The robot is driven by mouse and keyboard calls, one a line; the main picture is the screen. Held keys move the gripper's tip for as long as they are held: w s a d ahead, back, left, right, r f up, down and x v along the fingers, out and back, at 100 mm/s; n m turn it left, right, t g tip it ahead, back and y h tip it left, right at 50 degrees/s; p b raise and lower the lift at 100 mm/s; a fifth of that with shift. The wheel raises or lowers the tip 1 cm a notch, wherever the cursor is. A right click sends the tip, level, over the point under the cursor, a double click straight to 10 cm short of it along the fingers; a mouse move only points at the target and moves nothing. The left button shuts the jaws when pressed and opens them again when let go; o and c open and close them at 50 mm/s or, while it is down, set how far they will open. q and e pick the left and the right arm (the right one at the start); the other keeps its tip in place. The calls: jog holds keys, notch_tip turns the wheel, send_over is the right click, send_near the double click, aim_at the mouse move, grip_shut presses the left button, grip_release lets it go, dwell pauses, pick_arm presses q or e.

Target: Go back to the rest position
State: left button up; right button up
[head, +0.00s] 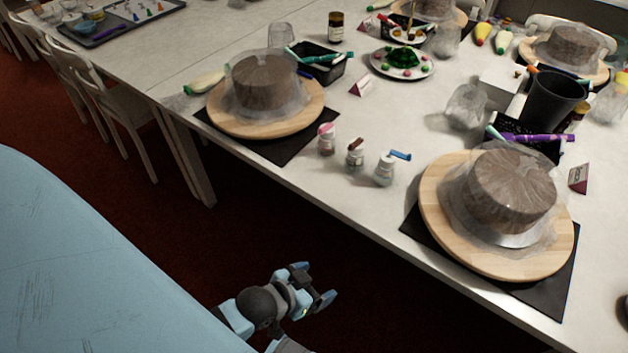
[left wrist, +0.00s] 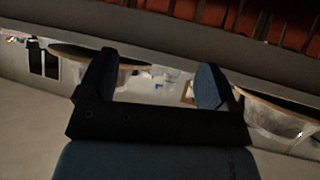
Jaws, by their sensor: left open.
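My left gripper (head: 318,286) is in the lower middle of the head view, over the dark red floor and short of the table's front edge. Its two blue fingers are apart, with nothing between them. In the left wrist view the open fingers (left wrist: 155,85) show again, empty, with the table things beyond them looking upside down. My right gripper is not in either view.
A long white table (head: 385,215) runs across the head view. Wrapped brown cakes stand on round wooden turntables, one at left (head: 265,119) and one at right (head: 500,257). Small jars (head: 355,157) stand between them. White chairs (head: 120,105) are at left. Bare floor (head: 150,215) lies before the table.

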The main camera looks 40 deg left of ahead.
pick_arm(q)
notch_tip(320, 180, up, 14)
jog(key=a+p, duration=0.1)
jog(key=p, duration=1.6)
jog(key=shift+s+m+t, duration=0.3)
jog(key=shift+s, duration=0.1)
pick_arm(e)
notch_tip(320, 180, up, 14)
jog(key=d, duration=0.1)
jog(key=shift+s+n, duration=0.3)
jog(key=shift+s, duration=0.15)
pick_arm(q)
jog(key=shift+r, duration=0.15)
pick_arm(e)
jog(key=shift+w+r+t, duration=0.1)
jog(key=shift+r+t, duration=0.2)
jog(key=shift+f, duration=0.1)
